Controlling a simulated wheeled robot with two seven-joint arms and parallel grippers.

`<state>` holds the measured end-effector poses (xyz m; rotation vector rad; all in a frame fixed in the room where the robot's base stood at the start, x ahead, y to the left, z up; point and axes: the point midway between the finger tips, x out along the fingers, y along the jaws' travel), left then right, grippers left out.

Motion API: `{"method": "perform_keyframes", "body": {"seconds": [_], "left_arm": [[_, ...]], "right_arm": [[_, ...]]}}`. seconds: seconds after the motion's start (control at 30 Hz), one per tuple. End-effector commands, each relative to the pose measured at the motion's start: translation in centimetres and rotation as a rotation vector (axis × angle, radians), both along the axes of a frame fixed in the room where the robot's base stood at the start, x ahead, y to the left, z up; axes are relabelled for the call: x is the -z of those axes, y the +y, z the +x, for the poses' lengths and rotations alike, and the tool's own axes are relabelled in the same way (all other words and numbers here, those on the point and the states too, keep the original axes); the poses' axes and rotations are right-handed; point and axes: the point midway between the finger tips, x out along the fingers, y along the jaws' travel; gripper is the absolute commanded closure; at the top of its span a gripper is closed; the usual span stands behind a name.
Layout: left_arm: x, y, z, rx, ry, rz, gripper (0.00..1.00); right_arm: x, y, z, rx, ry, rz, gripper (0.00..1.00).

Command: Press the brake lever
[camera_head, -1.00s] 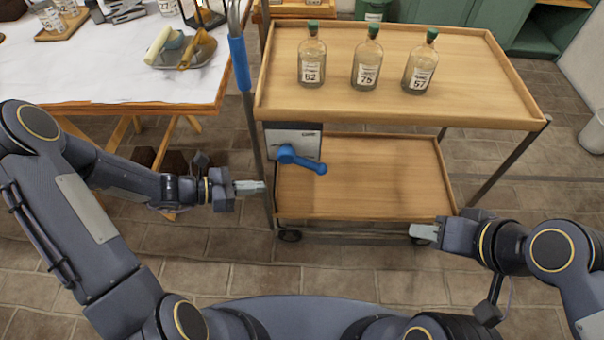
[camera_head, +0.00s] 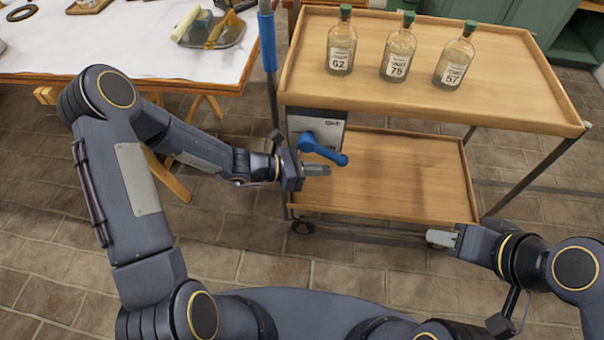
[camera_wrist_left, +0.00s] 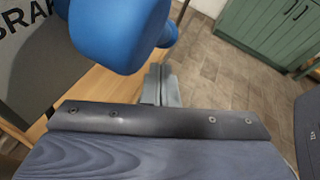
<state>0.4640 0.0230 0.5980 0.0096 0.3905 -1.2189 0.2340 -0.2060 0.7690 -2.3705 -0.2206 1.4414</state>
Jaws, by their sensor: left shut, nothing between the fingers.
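The blue brake lever (camera_head: 324,150) is mounted on a grey plate (camera_head: 316,124) on the left side of the wooden cart, and slopes down to the right. My left gripper (camera_head: 326,170) is shut and empty, with its fingertips just below the lever in the head view. In the left wrist view the lever (camera_wrist_left: 112,32) looms large and close, with the shut fingers (camera_wrist_left: 161,86) beside its lower right. I cannot tell whether they touch. My right gripper (camera_head: 430,237) is near the cart's lower right front corner; its fingertips look close together, and nothing shows between them.
The cart's upper tray (camera_head: 510,115) carries three corked bottles (camera_head: 398,52). Its lower tray (camera_head: 400,175) is empty. A blue-gripped upright handle (camera_head: 267,42) stands at the cart's left. A white-topped table (camera_head: 90,45) is at upper left. Tiled floor lies in front.

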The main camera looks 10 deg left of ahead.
Motion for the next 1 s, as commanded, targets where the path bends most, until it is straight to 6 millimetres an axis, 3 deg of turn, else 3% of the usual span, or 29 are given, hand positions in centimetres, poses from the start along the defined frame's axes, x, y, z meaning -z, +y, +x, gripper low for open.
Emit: {"method": "perform_keyframes", "body": {"seconds": [0.2, 0.67, 1.0], "left_arm": [[-0.6, -1.0, 0.6, -0.001, 0.000, 0.000, 1.00], [-0.6, -1.1, 0.6, -0.001, 0.001, -0.011, 1.00], [-1.1, -2.0, 0.6, -0.001, 0.001, -0.171, 1.00]], "right_arm": [[0.1, 0.0, 0.0, 0.000, 0.000, 0.000, 0.64], [0.3, 0.0, 0.0, 0.000, 0.000, 0.000, 0.64], [1.6, 0.0, 0.0, 0.000, 0.000, 0.000, 0.64]]}}
